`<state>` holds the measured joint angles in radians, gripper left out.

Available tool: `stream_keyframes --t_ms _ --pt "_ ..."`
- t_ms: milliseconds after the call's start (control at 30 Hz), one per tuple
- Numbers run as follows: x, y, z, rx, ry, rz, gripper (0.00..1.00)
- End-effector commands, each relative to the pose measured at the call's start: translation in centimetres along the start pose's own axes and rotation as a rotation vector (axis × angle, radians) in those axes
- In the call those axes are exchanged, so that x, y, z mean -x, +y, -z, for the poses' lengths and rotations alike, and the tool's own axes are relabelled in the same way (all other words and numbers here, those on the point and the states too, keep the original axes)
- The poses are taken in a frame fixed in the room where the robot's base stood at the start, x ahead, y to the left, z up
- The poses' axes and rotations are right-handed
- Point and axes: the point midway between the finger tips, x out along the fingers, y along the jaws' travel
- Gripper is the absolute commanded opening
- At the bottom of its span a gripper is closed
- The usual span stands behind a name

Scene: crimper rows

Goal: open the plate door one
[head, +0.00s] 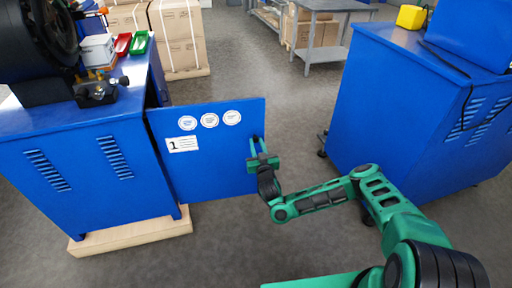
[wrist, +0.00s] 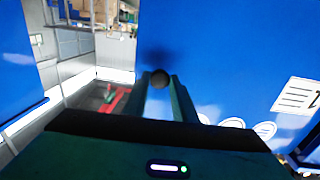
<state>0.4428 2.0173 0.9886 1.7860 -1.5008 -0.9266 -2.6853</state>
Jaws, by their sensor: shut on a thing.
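The plate door one (head: 215,160) is a blue panel with a "1" label and three round stickers. It stands swung out from the front of the left blue cabinet (head: 85,175), with its free edge to the right. My gripper (head: 258,148) is at the free edge of the door, shut on a small dark round knob (wrist: 159,78). The wrist view shows the knob at the tips of my gripper's fingers (wrist: 160,92), with the blue door face (wrist: 235,55) behind it. The knob is mostly hidden by the fingers in the head view.
A second blue cabinet (head: 400,110) stands to the right, with grey floor (head: 285,115) between. The left cabinet rests on a wooden pallet (head: 135,236) and carries a black machine (head: 40,45). Cardboard boxes (head: 178,38) and a grey table (head: 330,8) are behind.

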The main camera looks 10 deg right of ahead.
Motion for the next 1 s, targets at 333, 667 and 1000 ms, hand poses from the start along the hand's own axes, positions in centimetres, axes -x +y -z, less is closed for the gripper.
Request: stream_keyframes --t_ms 333,667,1000 --pt "0.0 -1.0 -0.2 -0.004 -0.003 0.004 0.0" --pt "0.0 -1.3 -0.1 -0.005 -0.001 0.005 0.44" --pt "0.4 0.0 -0.2 -0.008 -0.004 -0.008 0.44"
